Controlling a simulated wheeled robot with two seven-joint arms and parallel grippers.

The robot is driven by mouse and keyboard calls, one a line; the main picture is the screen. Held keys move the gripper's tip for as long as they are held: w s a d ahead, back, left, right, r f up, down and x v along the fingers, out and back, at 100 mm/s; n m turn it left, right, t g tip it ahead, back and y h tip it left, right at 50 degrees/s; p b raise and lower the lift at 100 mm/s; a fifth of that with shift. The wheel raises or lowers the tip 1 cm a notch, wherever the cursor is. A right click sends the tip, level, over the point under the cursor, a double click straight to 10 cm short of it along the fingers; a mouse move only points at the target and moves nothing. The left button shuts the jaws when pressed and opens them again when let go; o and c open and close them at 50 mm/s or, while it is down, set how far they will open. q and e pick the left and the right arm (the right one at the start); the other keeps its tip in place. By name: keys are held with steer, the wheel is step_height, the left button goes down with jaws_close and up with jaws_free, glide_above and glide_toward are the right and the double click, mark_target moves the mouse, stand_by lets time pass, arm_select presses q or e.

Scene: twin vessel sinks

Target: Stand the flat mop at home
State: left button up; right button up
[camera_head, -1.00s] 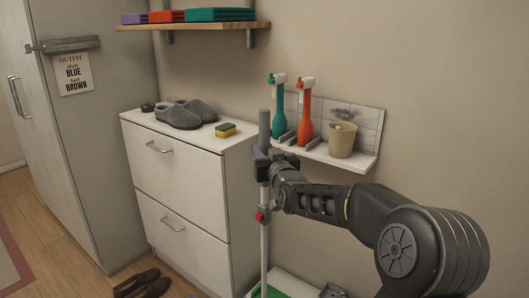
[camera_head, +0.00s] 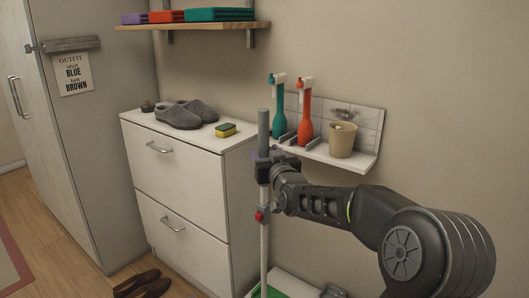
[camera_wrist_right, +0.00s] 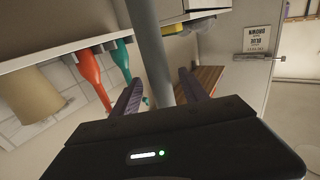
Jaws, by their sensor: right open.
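The flat mop's pole (camera_head: 264,242) stands nearly upright in front of the white shelf, with a grey top grip and a red clip partway down. Its foot is cut off by the lower picture edge. My right gripper (camera_head: 262,160) is open at the upper pole. In the right wrist view the pole (camera_wrist_right: 152,50) passes between the two spread, ridged fingers of that gripper (camera_wrist_right: 158,92). Whether either finger touches it I cannot tell. My left gripper is not in view.
A wall shelf (camera_head: 362,162) holds a green bottle (camera_head: 278,115), an orange bottle (camera_head: 305,120) and a beige pot (camera_head: 342,140) close behind the gripper. A white cabinet (camera_head: 180,185) with slippers and a sponge (camera_head: 226,131) stands left. Brown shoes (camera_head: 142,285) lie on the floor.

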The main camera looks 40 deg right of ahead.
steer(key=v, duration=0.7)
steer(key=shift+b, duration=0.35)
steer(key=shift+s+r, duration=0.1)
steer(key=shift+s, duration=0.05)
steer(key=s+a+f+g+y+p, duration=0.1)
steer(key=a+f+g+y, duration=0.1)
steer(key=a+f, duration=0.6)
steer(key=a+f+g+y+p, duration=0.25)
steer(key=a+f, duration=0.25)
steer(key=f, duration=0.6)
steer(key=s+a+f+g+y+p, duration=0.1)
steer(key=a+f+g+y, duration=0.15)
steer(key=a+f, duration=0.55)
steer(key=s+a+f+g+y+p, duration=0.25)
steer(key=s+a+f+g, duration=0.25)
steer(key=s+a+f, duration=0.65)
steer(key=s+a+f+n+g+p, duration=0.1)
steer(key=s+a+f+g+p, duration=0.1)
steer(key=s, duration=0.6)
steer(key=s+a+f+n+g+p, duration=0.1)
steer(key=s+a+f, duration=0.3)
steer(key=s, duration=0.4)
steer(key=shift+a+f+g+p, duration=0.2)
steer(key=shift+a+g+p, duration=0.25)
steer(key=shift+g+p, duration=0.3)
